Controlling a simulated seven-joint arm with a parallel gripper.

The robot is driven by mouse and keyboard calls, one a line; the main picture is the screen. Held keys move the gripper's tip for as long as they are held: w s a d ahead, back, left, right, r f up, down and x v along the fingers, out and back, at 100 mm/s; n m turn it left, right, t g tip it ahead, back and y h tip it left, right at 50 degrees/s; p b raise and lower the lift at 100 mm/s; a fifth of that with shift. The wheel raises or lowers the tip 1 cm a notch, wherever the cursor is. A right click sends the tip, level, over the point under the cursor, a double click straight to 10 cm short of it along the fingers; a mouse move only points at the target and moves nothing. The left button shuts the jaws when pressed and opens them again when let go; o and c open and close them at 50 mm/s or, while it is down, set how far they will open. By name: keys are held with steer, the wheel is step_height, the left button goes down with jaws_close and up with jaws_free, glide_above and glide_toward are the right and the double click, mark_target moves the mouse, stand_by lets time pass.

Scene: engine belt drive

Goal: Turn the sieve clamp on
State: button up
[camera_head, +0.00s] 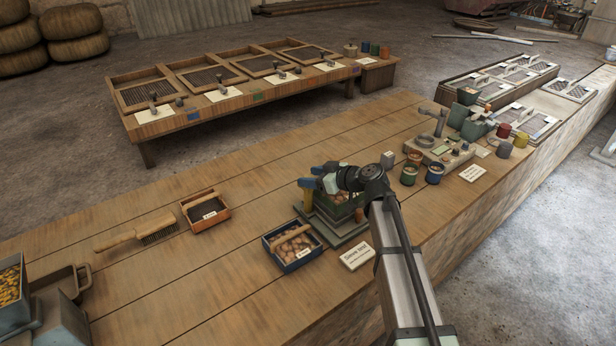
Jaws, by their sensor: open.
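My gripper (314,178) is in the middle of the long wooden bench (110,290), with its blue-tipped fingers open and nothing visible between them. It is above a dark green sieve box (335,207) on a grey stepped base (345,234). My wrist and arm cover part of this box. I cannot make out a clamp on it, nor whether any clamp there is on or off. A white card (357,254) that seems to read "Sieve test" lies in front of the base.
An orange tray (206,210) and a brush (140,233) lie farther left. Cups (434,173) and a grey fixture (438,146) stand to the right. A low table with framed screens (230,90) is behind.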

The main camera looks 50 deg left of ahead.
steer(key=shift+x, duration=0.95)
steer(key=shift+c, duration=0.2)
steer(key=c, duration=0.9)
